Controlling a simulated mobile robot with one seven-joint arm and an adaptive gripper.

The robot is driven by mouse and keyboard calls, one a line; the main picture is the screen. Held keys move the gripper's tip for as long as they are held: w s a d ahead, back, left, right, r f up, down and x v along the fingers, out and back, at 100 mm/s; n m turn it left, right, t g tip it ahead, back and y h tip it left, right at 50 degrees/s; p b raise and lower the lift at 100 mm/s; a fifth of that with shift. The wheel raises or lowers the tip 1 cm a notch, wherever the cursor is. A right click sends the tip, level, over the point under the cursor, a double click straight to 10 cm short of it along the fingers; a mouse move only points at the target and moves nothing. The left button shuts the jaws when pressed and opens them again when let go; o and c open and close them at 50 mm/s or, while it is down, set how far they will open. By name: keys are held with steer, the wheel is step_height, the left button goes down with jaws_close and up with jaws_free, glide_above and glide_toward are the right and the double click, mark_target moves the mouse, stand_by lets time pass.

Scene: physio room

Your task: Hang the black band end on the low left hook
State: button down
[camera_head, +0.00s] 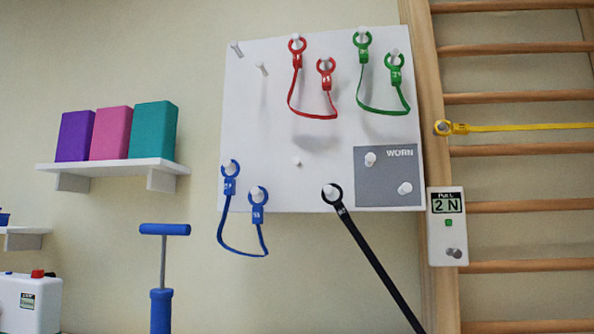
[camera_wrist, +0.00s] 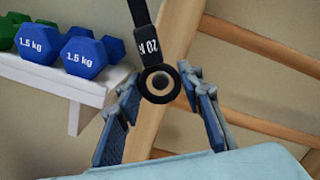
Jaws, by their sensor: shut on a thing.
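The black band (camera_head: 377,262) runs from its ring end (camera_head: 325,190) on a low peg of the white board (camera_head: 240,110) down to the lower right, out of the picture. In the wrist view its other end (camera_wrist: 147,69), a black ring with a white-lettered tag, sits between the fingertips of my gripper (camera_wrist: 160,83), which is shut on it. My gripper does not show in the head view. A bare peg (camera_head: 297,161) is up and left of the hung black ring. Which peg the task means I cannot tell for sure.
Blue (camera_head: 242,244), red (camera_head: 313,115) and green (camera_head: 383,109) bands hang on other pegs. Two bare pegs are at the board's upper left. Wooden wall bars (camera_head: 515,208) and a pull gauge (camera_head: 447,252) stand right. Blue dumbbells (camera_wrist: 84,57) sit on a shelf.

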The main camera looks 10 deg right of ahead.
steer(key=shift+d+f+x, duration=0.1)
steer(key=shift+f+x, duration=0.05)
steer(key=shift+x, duration=0.7)
steer(key=shift+d+f+x, duration=0.1)
steer(key=shift+f+x, duration=0.05)
steer(key=shift+x, duration=0.65)
steer(key=shift+a+r, duration=0.2)
steer(key=shift+r, duration=0.15)
steer(key=c, duration=1.1)
jaws_free()
steer(key=shift+a, duration=0.1)
steer(key=r+v, duration=0.1)
steer(key=v, duration=0.6)
steer(key=shift+s+a, duration=0.35)
steer(key=shift+a, duration=0.05)
